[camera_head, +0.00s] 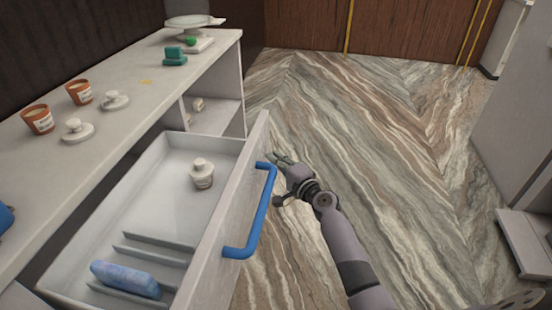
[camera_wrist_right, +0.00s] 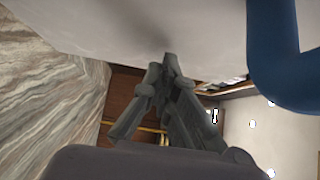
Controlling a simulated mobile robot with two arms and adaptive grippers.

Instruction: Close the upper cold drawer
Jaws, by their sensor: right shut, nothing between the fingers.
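The upper cold drawer (camera_head: 238,195) stands pulled out from under the counter in the head view. Its front carries a blue bar handle (camera_head: 262,212). Inside are a white lidded jar (camera_head: 201,174), a blue-purple wrapped roll (camera_head: 125,279) and low dividers. My right gripper (camera_head: 277,157) is shut and empty at the outer side of the drawer front, by the handle's far end. In the right wrist view its fingers (camera_wrist_right: 166,68) are close to the pale drawer front (camera_wrist_right: 130,25), with the handle (camera_wrist_right: 278,60) at right; contact is unclear. My left gripper is not in view.
The counter top (camera_head: 120,108) holds two terracotta cups (camera_head: 38,119), two white lids (camera_head: 77,131), a teal block (camera_head: 175,55) and a scale (camera_head: 190,42). Open shelves (camera_head: 216,115) stand beyond the drawer. The marble-patterned floor (camera_head: 370,130) is clear; a grey cabinet (camera_head: 520,130) stands at right.

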